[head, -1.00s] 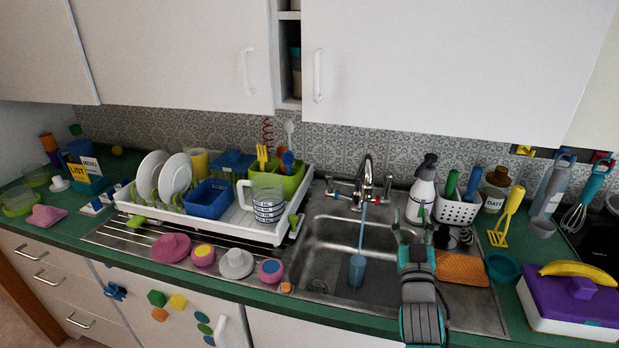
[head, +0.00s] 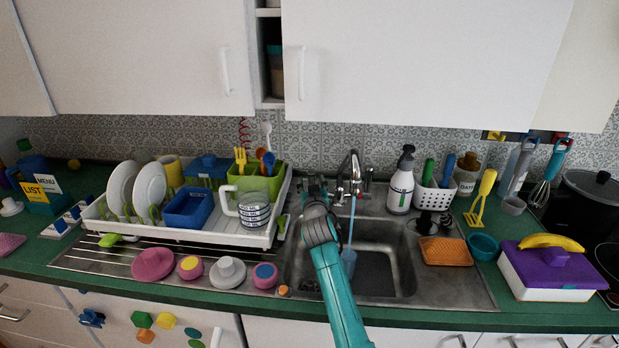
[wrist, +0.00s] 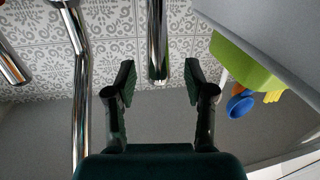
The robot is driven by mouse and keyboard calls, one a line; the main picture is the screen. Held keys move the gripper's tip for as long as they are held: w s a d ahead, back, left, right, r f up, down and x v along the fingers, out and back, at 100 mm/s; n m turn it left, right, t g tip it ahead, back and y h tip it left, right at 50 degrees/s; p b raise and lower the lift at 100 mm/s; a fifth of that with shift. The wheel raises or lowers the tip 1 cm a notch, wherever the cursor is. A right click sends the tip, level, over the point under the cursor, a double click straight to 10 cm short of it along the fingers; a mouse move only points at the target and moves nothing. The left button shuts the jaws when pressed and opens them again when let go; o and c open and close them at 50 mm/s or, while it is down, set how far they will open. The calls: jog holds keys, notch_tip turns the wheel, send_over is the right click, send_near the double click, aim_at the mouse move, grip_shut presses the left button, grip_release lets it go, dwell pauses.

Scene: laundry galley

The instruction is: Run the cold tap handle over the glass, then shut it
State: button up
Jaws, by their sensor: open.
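The chrome tap (head: 352,175) stands behind the sink, and a thin blue stream runs from its spout. The stream falls into a blue-looking glass (head: 348,262) in the basin, partly hidden by my arm. My gripper (head: 312,187) is at the left side of the tap, open. In the wrist view a chrome tap handle (wrist: 157,40) reaches between the open fingertips, with a gap on both sides; which handle is cold cannot be read. The spout pipe (wrist: 80,95) is left of my fingers there. The other handle (wrist: 10,62) is at the far left.
The dish rack (head: 240,238) with a measuring jug (head: 254,210) and green caddy (head: 265,182) stands close left of my gripper. A spray bottle (head: 401,182) and white basket (head: 433,197) stand right of the tap. An orange sponge (head: 445,251) lies right of the basin.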

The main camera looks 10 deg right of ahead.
aim_at(312, 179)
jog(key=shift+w+d, duration=0.2)
jog(key=shift+w, duration=0.75)
jog(key=shift+w+d, duration=0.15)
jog(key=shift+w, duration=0.8)
grip_shut()
